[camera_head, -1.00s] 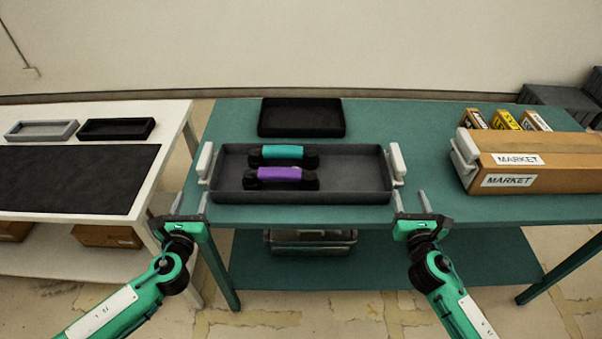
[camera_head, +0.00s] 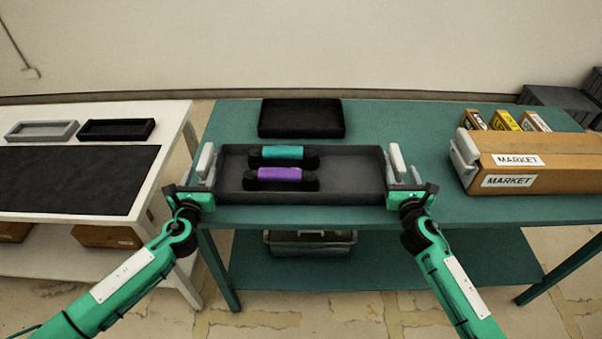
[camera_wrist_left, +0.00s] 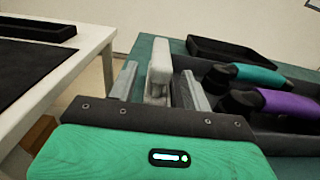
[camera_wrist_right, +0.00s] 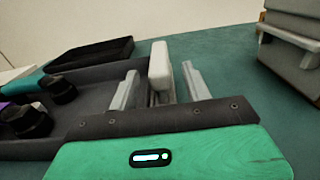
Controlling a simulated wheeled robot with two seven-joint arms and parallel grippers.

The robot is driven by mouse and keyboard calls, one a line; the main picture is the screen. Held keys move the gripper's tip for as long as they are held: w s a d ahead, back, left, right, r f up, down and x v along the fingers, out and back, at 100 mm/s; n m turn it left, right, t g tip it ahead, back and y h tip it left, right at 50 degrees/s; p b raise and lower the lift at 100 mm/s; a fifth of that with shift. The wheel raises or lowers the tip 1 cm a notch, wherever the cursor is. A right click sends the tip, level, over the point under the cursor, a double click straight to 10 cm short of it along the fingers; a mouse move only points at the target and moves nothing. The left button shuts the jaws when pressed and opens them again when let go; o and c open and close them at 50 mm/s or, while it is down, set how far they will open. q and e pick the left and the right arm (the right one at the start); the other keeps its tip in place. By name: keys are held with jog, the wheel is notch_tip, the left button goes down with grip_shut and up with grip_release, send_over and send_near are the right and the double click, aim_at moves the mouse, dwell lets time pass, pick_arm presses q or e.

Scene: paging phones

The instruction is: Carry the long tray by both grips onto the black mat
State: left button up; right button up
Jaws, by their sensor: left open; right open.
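The long dark grey tray (camera_head: 345,183) stands on the green table, with a light grey grip at each end. A teal-handled phone (camera_head: 282,152) and a purple-handled phone (camera_head: 279,174) lie in its left half. My left gripper (camera_head: 195,183) is open with its fingers on both sides of the left grip (camera_wrist_left: 159,72). My right gripper (camera_head: 404,182) is open with its fingers on both sides of the right grip (camera_wrist_right: 160,68). Gaps show between fingers and grips in the wrist views. The black mat (camera_head: 75,178) lies on the white table at the left.
A black tray (camera_head: 300,118) sits behind the long tray. Cardboard boxes marked MARKET (camera_head: 540,160) and small yellow boxes (camera_head: 507,120) stand at the right. Two small trays (camera_head: 42,130) lie behind the mat. A gap separates the two tables.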

aim_at(204, 162)
pick_arm(q)
jog(key=shift+w, duration=2.55)
pick_arm(e)
jog(key=shift+w, duration=2.55)
pick_arm(q)
jog(key=shift+c, duration=0.2)
pick_arm(e)
jog(key=shift+c, duration=0.2)
pick_arm(q)
grip_shut()
pick_arm(e)
grip_shut()
jog(key=shift+r, duration=0.1)
